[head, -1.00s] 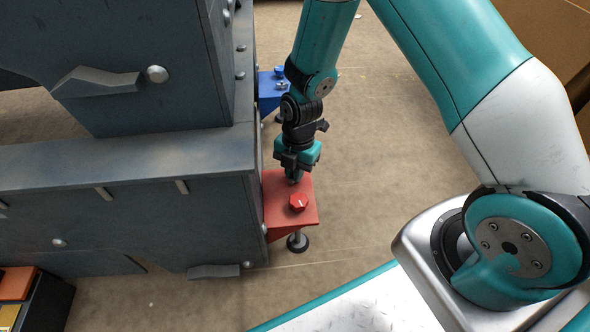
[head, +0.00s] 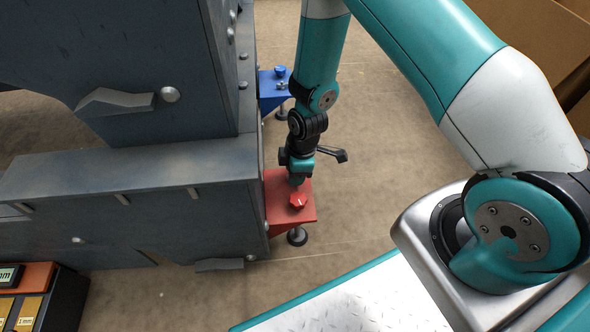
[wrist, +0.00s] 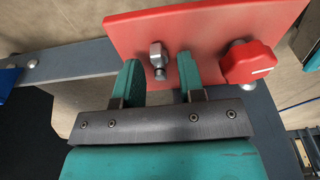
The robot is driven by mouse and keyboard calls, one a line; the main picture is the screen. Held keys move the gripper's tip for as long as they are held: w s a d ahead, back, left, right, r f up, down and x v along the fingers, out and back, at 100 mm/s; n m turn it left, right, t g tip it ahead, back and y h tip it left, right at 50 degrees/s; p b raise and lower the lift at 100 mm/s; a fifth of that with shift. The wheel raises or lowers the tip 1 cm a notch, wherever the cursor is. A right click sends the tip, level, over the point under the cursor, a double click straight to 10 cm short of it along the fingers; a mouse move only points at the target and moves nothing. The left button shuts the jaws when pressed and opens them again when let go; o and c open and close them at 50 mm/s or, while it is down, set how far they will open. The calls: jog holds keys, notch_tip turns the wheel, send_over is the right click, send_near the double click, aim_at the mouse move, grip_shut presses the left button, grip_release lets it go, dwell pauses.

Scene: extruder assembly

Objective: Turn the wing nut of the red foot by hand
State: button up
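The red foot is a flat red plate (wrist: 215,35) on the side of the grey machine; it also shows in the head view (head: 275,200). A small silver metal piece, apparently the wing nut (wrist: 157,55), stands on the plate; its wings are hard to make out. A red faceted knob (wrist: 250,62) sits to its right, and in the head view (head: 298,200). My gripper (wrist: 158,68) is open, with one teal finger on each side of the silver piece and visible gaps. In the head view my gripper (head: 298,183) hides this piece.
The grey machine body (head: 130,205) stands close on the left. A blue foot (head: 270,92) with a blue knob lies farther back. A black box (head: 65,300) with coloured parts is at the lower left. Open floor (head: 400,160) lies to the right.

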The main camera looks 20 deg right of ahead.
jog(key=shift+r, duration=0.1)
notch_tip(320, 180, up, 6)
jog(key=p, duration=0.5)
jog(key=shift+p, duration=0.35)
notch_tip(320, 180, up, 17)
jog(key=d+p, duration=0.2)
jog(key=p, duration=0.5)
jog(key=shift+s+d, duration=0.25)
jog(key=shift+s, duration=0.1)
jog(key=shift+r, duration=0.15)
